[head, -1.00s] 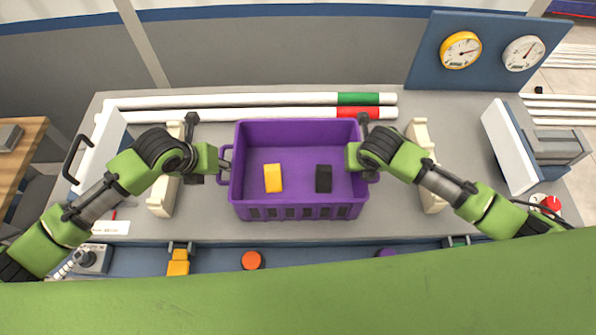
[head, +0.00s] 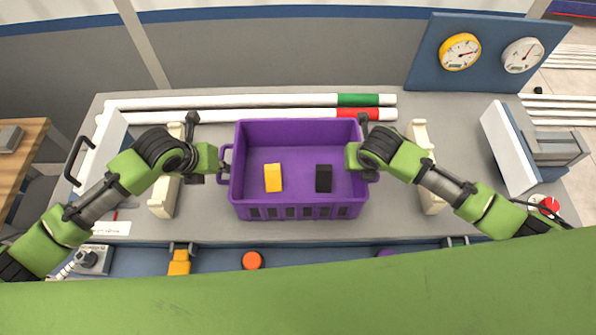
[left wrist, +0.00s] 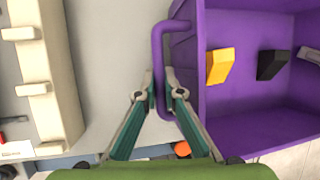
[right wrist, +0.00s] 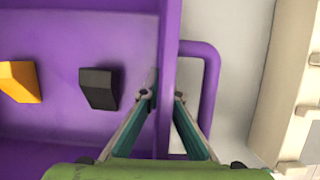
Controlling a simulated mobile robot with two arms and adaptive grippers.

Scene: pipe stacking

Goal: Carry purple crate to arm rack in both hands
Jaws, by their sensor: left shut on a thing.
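The purple crate (head: 300,212) is in the middle of the head view, over the grey bench, with a yellow block (head: 273,178) and a black block (head: 323,178) inside. My left gripper (left wrist: 160,90) is shut on the crate's left handle (left wrist: 157,50), with one finger on each side of the bar. My right gripper (right wrist: 163,97) straddles the crate's right side wall (right wrist: 168,60). One finger is inside the crate and the other is between the wall and the right handle (right wrist: 209,85). Whether it is pressed on the wall is unclear. Whether the crate touches the bench cannot be told.
Beige notched stands, one left (head: 163,195) and one right (head: 432,195), flank the crate on the bench (head: 210,228). White pipes with a green end (head: 358,100) and a red end (head: 358,114) lie behind it. A blue gauge panel (head: 425,60) stands at back right.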

